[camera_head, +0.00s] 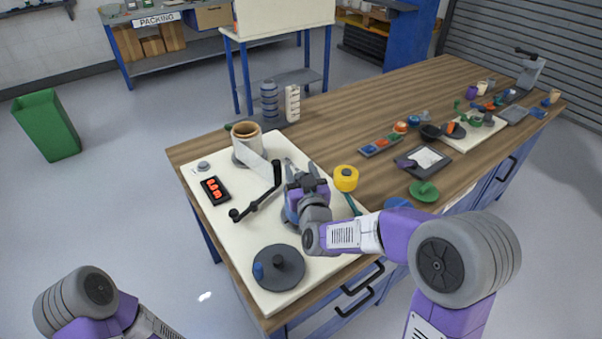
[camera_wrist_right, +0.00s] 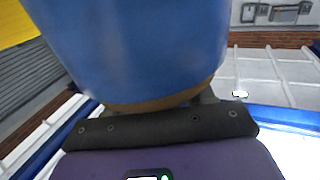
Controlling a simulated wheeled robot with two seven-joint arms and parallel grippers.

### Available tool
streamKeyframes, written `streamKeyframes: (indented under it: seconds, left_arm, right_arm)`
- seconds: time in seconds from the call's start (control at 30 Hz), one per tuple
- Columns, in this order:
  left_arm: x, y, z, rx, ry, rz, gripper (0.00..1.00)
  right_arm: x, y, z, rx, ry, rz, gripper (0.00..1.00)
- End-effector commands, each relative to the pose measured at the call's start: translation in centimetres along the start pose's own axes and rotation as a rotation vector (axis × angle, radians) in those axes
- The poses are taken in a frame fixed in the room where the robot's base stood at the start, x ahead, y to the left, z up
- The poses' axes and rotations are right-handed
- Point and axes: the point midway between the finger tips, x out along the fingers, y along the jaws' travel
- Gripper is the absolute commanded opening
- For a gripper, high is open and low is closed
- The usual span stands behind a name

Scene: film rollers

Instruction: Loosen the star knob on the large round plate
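A large dark round plate (camera_head: 290,285) lies at the near end of the cream board. A blue knob (camera_head: 258,271) stands at its left side, and a dark hub rises near its middle. My right gripper (camera_head: 304,180) is over the board, beyond this plate and apart from it. Another round part shows partly beneath the gripper, mostly hidden by my wrist. In the right wrist view a big blue rounded thing (camera_wrist_right: 140,45) with a brown lower edge fills the space just ahead of the gripper. The fingertips are hidden. My left gripper is out of frame; only its arm shows at lower left.
On the cream board (camera_head: 225,225) are a black crank arm (camera_head: 258,195), a pale roll (camera_head: 246,138) and a red-digit display (camera_head: 214,190). A yellow roll (camera_head: 345,178) stands right of the gripper. Small parts and trays cover the bench farther right.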

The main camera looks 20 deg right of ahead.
Motion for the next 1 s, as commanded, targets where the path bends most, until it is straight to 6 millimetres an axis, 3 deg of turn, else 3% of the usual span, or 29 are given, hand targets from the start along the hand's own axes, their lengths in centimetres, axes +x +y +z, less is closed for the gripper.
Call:
streamKeyframes:
  seconds: [0.03, 0.13, 0.47, 1.0]
  left_arm:
    - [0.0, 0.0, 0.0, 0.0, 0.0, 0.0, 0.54]
    - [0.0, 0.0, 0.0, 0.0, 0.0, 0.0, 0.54]
    - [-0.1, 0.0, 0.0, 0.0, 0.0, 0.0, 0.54]
    - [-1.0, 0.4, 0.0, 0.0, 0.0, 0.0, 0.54]
  right_arm:
    - [0.0, 0.0, 0.0, -0.001, 0.0, 0.0, 0.59]
    - [0.0, 0.0, 0.0, 0.0, 0.0, 0.0, 0.73]
    - [-0.3, 0.0, 0.0, 0.0, 0.0, 0.0, 0.73]
    - [-7.2, 0.0, -0.1, 0.001, 0.0, 0.0, 0.73]
